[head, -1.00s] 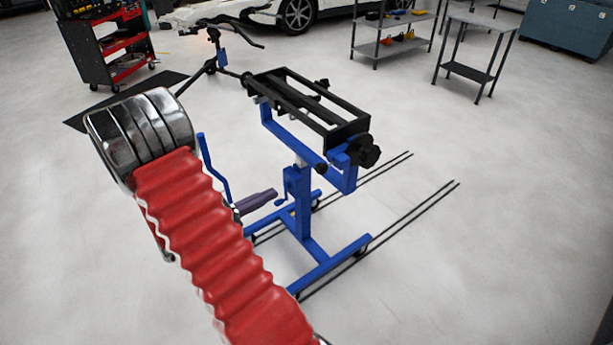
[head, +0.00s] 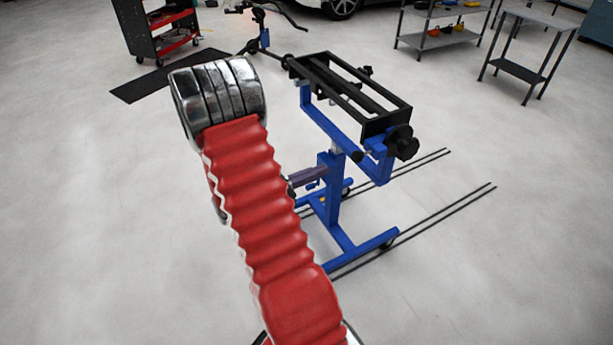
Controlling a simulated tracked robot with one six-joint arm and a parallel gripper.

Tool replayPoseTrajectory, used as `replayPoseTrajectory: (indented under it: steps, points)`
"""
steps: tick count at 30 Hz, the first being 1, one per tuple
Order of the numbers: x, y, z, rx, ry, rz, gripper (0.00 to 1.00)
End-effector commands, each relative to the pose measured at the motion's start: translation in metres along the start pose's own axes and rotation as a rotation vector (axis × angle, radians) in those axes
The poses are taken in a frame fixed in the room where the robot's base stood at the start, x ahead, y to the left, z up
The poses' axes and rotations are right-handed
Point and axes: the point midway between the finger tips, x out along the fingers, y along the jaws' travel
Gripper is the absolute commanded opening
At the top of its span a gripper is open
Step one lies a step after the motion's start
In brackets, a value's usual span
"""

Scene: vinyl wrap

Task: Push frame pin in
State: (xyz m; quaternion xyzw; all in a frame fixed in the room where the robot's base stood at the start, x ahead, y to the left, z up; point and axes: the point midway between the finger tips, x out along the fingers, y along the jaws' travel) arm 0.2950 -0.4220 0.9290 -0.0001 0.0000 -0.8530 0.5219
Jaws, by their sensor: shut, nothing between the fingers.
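A blue wheeled stand (head: 333,200) carries a long black rectangular frame (head: 350,92). A small black pin knob (head: 357,156) sticks out at the blue bracket under the frame's near end; how deep it sits I cannot tell. A large black star knob (head: 403,144) is on the frame's near right end. My red-sleeved arm fills the left and centre foreground. My purple-grey gripper (head: 316,173) shows past its right side, low and left of the pin knob, shut and empty. It overlaps the stand's column in the picture; contact cannot be told. My wrist is hidden behind the red sleeve.
Thin dark rails (head: 420,222) lie on the floor by the stand's base. A grey side table (head: 525,45) and a shelf rack (head: 440,38) stand behind, with a red-and-black tool cart (head: 165,25) at the back left. Floor to the right is clear.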

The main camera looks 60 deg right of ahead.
Motion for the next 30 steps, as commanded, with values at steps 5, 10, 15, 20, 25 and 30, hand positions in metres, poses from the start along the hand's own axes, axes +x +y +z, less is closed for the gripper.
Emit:
replayPoseTrajectory:
  steps: [5, 10, 15, 20, 25, 30]
  points:
    - [0.025, -0.001, 0.0, 0.0, 0.0, -0.004, 0.0]
    - [0.048, -0.001, 0.0, 0.0, 0.0, -0.003, 0.0]
    - [0.069, -0.001, 0.0, 0.0, 0.0, -0.003, 0.0]
    - [0.081, 0.0, 0.0, 0.0, 0.0, -0.001, 0.0]
    - [0.084, 0.0, 0.0, 0.0, 0.0, 0.001, 0.0]
    - [0.083, 0.0, 0.0, 0.0, 0.0, 0.001, 0.0]
